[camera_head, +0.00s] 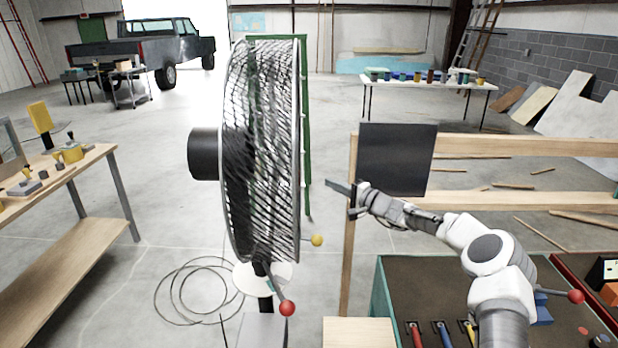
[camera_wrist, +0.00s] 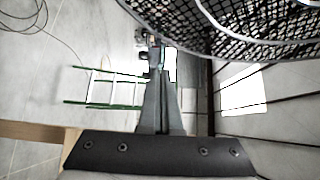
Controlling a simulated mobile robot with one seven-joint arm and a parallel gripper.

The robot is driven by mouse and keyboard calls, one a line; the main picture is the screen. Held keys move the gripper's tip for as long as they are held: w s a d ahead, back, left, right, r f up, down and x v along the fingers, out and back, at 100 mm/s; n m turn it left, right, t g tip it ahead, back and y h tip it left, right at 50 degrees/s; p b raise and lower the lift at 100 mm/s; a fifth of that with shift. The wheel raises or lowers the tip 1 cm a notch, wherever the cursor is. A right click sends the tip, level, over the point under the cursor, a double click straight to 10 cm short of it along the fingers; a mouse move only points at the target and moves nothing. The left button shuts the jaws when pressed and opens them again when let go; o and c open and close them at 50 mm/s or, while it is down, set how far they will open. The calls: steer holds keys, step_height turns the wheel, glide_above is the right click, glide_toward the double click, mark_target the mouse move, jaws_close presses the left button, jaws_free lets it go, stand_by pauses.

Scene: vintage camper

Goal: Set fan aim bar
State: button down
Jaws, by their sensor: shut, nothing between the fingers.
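A large round fan (camera_head: 262,150) with a wire cage and a black motor stands on a pedestal at the middle left. A short bar ending in a red ball (camera_head: 287,308) sticks out low from its mount. A yellow ball (camera_head: 317,240) shows just right of the fan's lower edge; what carries it is unclear. My gripper (camera_head: 330,184) is shut and empty, to the right of the fan cage and above both balls, apart from them. In the wrist view my gripper (camera_wrist: 157,80) points past the fan cage (camera_wrist: 250,25); neither ball can be made out there.
A wooden frame with a dark panel (camera_head: 397,160) stands behind my wrist. A dark-topped bench (camera_head: 430,290) with colored-handled tools is at lower right. A wooden workbench (camera_head: 70,190) is at left. A green ladder (camera_head: 305,120) stands behind the fan. Cable coils (camera_head: 195,290) lie on the floor.

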steer(key=w+a+p, duration=0.2)
steer(key=w+a, duration=0.1)
steer(key=a, duration=0.4)
steer(key=shift+a, duration=0.15)
stand_by(0.3)
